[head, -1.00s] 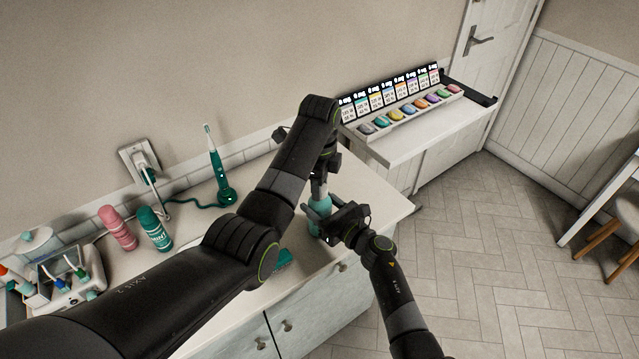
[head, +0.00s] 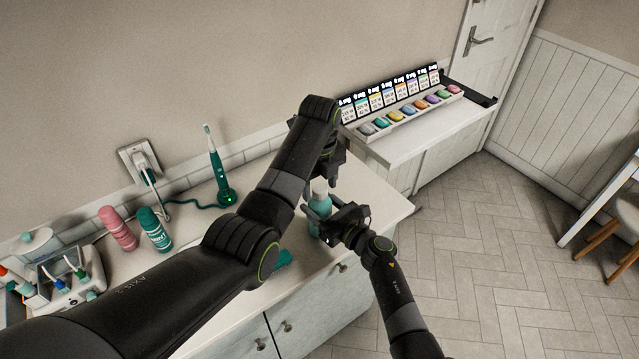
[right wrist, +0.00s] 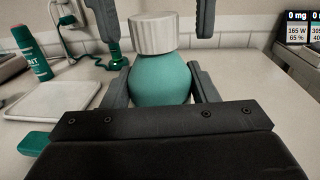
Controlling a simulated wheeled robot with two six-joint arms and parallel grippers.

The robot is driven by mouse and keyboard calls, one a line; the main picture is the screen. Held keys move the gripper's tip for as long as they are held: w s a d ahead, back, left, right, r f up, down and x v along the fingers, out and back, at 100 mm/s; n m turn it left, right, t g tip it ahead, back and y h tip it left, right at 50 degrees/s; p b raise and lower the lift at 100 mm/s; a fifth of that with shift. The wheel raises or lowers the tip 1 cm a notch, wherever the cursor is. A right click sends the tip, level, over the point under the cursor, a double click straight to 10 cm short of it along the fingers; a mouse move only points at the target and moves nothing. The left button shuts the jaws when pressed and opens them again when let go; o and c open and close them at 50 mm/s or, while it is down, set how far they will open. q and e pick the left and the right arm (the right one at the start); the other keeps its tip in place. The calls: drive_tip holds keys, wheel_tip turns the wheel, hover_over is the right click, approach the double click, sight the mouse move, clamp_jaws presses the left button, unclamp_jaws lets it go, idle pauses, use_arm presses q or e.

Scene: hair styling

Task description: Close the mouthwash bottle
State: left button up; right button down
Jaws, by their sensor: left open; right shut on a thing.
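The mouthwash bottle (head: 319,207) is teal and stands at the right end of the counter, partly hidden by my arms. In the right wrist view the bottle (right wrist: 160,82) is upright, with a ribbed white cap (right wrist: 152,33) sitting on its top. I cannot tell whether the cap is screwed tight. My right gripper (head: 328,222) is shut on the bottle's body, one finger on each side. My left gripper (head: 323,180) is open above the bottle. In the right wrist view its fingers hang on either side of the cap, apart from it.
A green electric toothbrush (head: 218,168), a pink bottle (head: 117,229) and a teal bottle (head: 155,230) stand along the wall. A device tray (head: 65,285) is at far left. A display rack (head: 400,110) stands on the white cabinet behind right. The counter's front edge is close.

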use_arm(q)
wheel_tip(320, 180, up, 8)
drive_tip(key=shift+f, duration=0.25)
use_arm(e)
drive_tip(key=shift+c, duration=2.3)
unclamp_jaws()
use_arm(q)
wheel_tip(320, 180, down, 2)
drive_tip(key=shift+f+b, duration=0.1)
drive_tip(key=shift+b, duration=0.9)
use_arm(e)
drive_tip(key=v, duration=1.7)
drive_tip(key=shift+s+d, duration=0.1)
drive_tip(key=shift+d, duration=0.05)
